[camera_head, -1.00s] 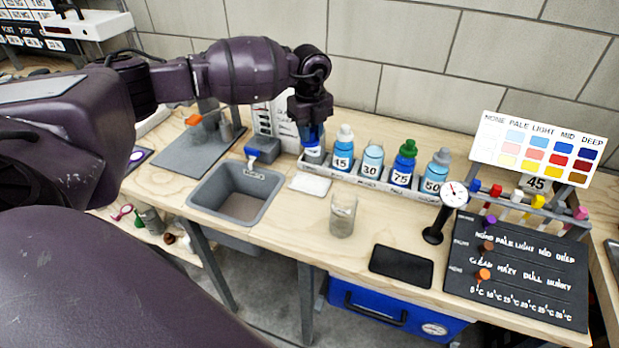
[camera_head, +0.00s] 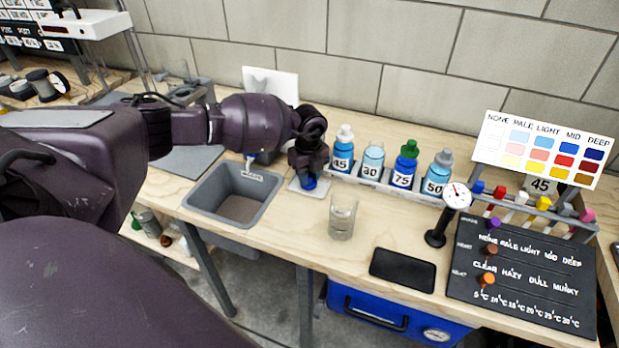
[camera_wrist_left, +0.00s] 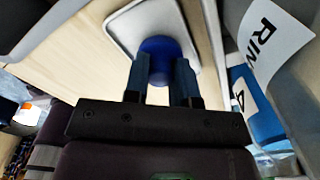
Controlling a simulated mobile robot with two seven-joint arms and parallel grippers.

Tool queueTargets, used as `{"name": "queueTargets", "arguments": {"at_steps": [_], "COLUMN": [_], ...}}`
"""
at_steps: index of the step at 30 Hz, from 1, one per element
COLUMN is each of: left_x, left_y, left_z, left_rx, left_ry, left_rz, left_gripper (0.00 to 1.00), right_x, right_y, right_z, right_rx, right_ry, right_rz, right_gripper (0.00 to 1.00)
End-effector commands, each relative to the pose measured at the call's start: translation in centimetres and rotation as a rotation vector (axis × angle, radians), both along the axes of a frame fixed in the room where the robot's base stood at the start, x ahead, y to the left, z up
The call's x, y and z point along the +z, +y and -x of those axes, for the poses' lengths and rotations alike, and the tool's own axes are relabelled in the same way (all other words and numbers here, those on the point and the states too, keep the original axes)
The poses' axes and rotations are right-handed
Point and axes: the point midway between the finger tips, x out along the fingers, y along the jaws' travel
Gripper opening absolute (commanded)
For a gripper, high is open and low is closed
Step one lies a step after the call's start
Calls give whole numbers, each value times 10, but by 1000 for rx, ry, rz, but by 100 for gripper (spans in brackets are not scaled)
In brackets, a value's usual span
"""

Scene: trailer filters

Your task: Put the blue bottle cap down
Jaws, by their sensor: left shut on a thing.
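The blue bottle cap (camera_head: 309,181) is in my left gripper (camera_head: 309,172), low over a small white tray (camera_head: 294,185) beside the sink. In the left wrist view the cap (camera_wrist_left: 160,60) sits between the two fingers (camera_wrist_left: 161,84), with the white tray (camera_wrist_left: 122,30) behind it. I cannot tell whether the cap touches the tray. The gripper hides much of the tray in the head view. My right gripper is not in view.
Several labelled bottles stand in a rack (camera_head: 385,187) just right of the gripper, including bottle 45 (camera_head: 342,150). A grey sink (camera_head: 225,190) is on the left. A glass beaker (camera_head: 342,216) stands in front, with bare wood between it and a black pad (camera_head: 402,269).

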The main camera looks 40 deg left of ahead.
Motion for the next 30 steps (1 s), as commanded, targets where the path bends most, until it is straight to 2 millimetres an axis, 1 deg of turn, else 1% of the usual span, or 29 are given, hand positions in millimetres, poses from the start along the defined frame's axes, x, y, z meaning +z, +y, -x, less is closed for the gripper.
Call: {"name": "queueTargets", "arguments": {"at_steps": [1, 2, 9, 14, 15, 20, 27, 30], "left_x": [-7, -9, -8, -12, -12, -12, -11, -8], "left_y": [0, 0, 0, 0, 0, 0, 0, 0], "left_z": [0, 0, 0, 0, 0, 0, 0, 0], "left_rx": [0, -1, -1, -1, -1, -1, -1, -1], "left_ry": [1, 1, -1, -1, -1, -1, -1, -2], "left_rz": [1, 1, -1, 0, -1, -1, -1, 0], "left_gripper": [3, 3, 3, 3, 26, 50, 50, 50], "right_x": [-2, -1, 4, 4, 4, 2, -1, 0], "right_y": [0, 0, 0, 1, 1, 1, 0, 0], "right_z": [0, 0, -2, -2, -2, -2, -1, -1], "right_rx": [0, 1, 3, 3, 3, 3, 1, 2], "right_ry": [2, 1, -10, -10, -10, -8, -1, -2], "right_rz": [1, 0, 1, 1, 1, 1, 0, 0], "right_gripper": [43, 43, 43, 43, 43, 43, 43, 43]}}
